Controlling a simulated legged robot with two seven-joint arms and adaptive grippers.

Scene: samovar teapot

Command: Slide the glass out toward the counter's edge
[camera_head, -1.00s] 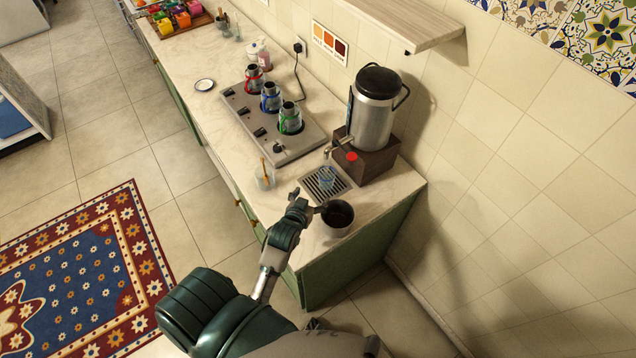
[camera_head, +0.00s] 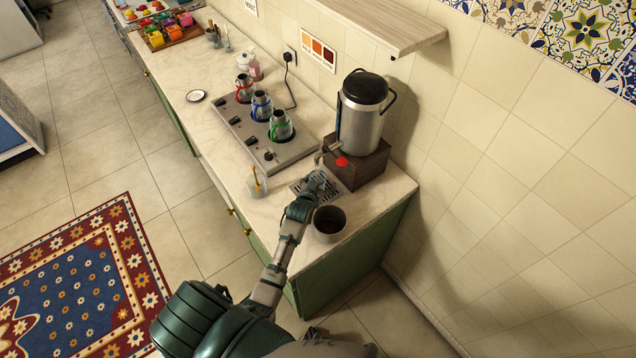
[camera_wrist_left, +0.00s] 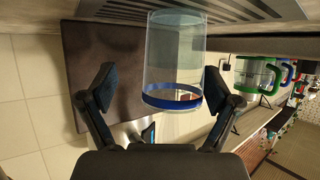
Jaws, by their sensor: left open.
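The clear glass (camera_wrist_left: 173,50) with a blue band stands between the two fingers of my left gripper (camera_wrist_left: 160,76) in the left wrist view, which looks upside down. The fingers are open, with a gap to the glass on both sides. In the head view my left gripper (camera_head: 312,190) is over the drip grate (camera_head: 341,188) and largely hides the glass. The samovar (camera_head: 361,122) stands on a dark wooden block (camera_head: 368,163) just behind the grate, its tap toward the grate. My right gripper is not in view.
A dark round bowl (camera_head: 329,224) stands close to my left gripper, near the counter's end. A small clear cup with a stick (camera_head: 256,184) is at the front edge. A stove panel (camera_head: 262,135) with several coloured pots lies to the left. Bare counter (camera_head: 272,218) lies along the front edge.

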